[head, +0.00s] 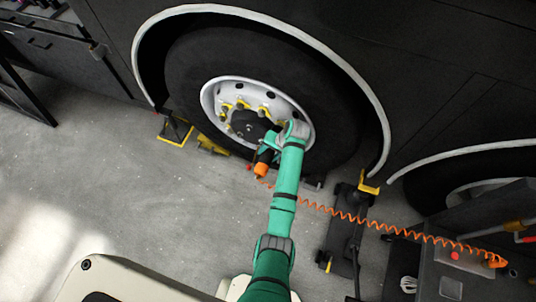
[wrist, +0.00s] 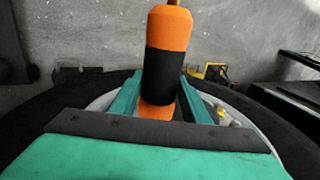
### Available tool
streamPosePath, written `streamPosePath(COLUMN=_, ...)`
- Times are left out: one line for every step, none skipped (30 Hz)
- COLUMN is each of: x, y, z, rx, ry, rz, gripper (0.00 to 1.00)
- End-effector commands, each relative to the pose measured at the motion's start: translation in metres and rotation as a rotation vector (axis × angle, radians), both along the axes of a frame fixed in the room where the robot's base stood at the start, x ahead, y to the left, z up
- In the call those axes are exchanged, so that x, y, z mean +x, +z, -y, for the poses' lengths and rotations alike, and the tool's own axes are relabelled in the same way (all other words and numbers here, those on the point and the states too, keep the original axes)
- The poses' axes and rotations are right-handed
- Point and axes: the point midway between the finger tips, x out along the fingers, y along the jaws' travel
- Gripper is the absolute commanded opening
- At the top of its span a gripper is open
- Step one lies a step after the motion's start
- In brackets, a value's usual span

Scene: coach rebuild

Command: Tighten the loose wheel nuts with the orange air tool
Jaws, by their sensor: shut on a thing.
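My gripper (wrist: 160,102) is shut on the orange air tool (wrist: 171,28), around its black band. In the head view the orange air tool (head: 262,168) is at the front of the wheel, with its orange end pointing down. My gripper (head: 268,146) is in front of the lower part of the wheel hub. The white wheel rim (head: 212,92) carries several wheel nuts (head: 242,104) with yellow markers around a dark hub. My arm hides the right part of the nut ring. I cannot tell whether the tool touches a nut.
A coiled orange hose (head: 345,215) runs from the tool to a cart (head: 475,275) at lower right. A black jack (head: 345,235) stands right of the wheel. Yellow stands (head: 175,132) and a yellow chock (head: 212,146) are at left. The floor at left is clear.

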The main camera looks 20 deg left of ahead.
Motion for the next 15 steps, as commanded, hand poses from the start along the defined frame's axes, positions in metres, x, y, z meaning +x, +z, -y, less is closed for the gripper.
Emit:
streamPosePath(x=0.0028, y=0.0022, z=-0.0004, rx=0.002, ry=-0.001, rz=0.004, gripper=0.1)
streamPosePath(x=0.0034, y=0.0023, z=-0.0003, rx=0.002, ry=0.0, rz=0.005, gripper=0.1)
streamPosePath(x=0.0042, y=0.0024, z=-0.0003, rx=0.002, ry=0.0, rz=0.005, gripper=0.1)
streamPosePath(x=0.0048, y=0.0025, z=-0.0003, rx=0.002, ry=0.0, rz=0.005, gripper=0.1)
streamPosePath(x=0.0054, y=0.0027, z=-0.0003, rx=0.002, ry=0.0, rz=0.005, gripper=0.1)
streamPosePath(x=0.0062, y=0.0027, z=-0.0003, rx=0.002, ry=0.0, rz=0.005, gripper=0.1)
streamPosePath(x=0.0067, y=0.0029, z=-0.0003, rx=0.002, ry=0.0, rz=0.005, gripper=0.1)
streamPosePath(x=0.0073, y=0.0029, z=-0.0003, rx=0.002, ry=0.0, rz=0.005, gripper=0.1)
streamPosePath(x=0.008, y=0.0029, z=-0.0003, rx=0.002, ry=0.0, rz=0.005, gripper=0.1)
streamPosePath(x=0.0085, y=0.0028, z=-0.0001, rx=0.002, ry=0.0, rz=0.005, gripper=0.1)
streamPosePath(x=0.009, y=0.0027, z=-0.0002, rx=0.002, ry=0.0, rz=0.005, gripper=0.1)
streamPosePath(x=0.0096, y=0.0026, z=-0.0002, rx=0.002, ry=0.0, rz=0.005, gripper=0.1)
streamPosePath(x=0.0101, y=0.0025, z=-0.0001, rx=0.002, ry=0.0, rz=0.005, gripper=0.1)
streamPosePath(x=0.0105, y=0.0025, z=-0.0001, rx=0.002, ry=0.0, rz=0.005, gripper=0.1)
streamPosePath(x=0.0111, y=0.0024, z=-0.0001, rx=0.002, ry=0.0, rz=0.005, gripper=0.1)
